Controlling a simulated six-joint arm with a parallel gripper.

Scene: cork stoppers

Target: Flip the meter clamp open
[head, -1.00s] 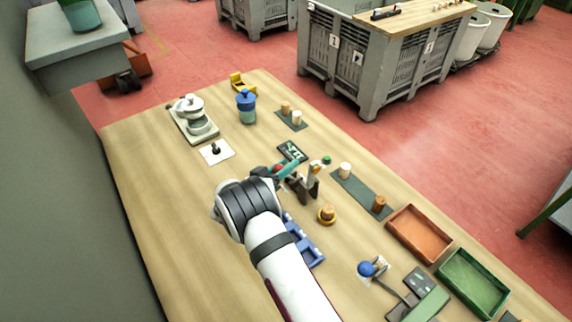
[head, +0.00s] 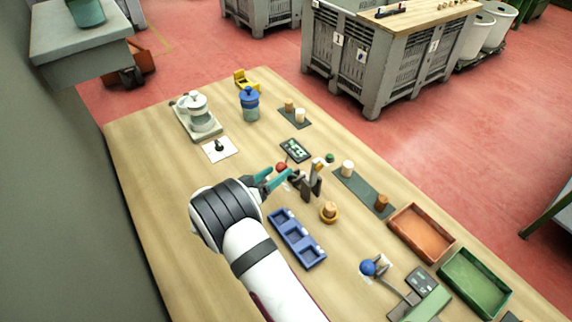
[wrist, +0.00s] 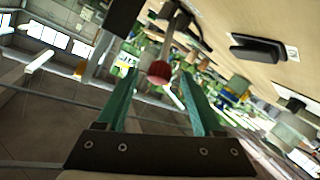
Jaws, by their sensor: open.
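The meter clamp, as far as I can tell, is the small fixture with a red knob (head: 282,167) beside the dark meter (head: 295,150) with its green-white display. In the wrist view the red knob (wrist: 159,72) is on the end of a grey lever and appears between the fingertips, beyond them. My gripper (head: 275,177) has teal fingers, is open and empty, and points at the knob from the lower left. The fingers also show in the wrist view (wrist: 157,82). I cannot tell whether either finger touches the knob. The clamp's base is partly hidden.
A brown-and-grey upright fixture (head: 312,180) stands just right of the gripper. A blue compartment tray (head: 297,238) lies nearer, beside my arm.

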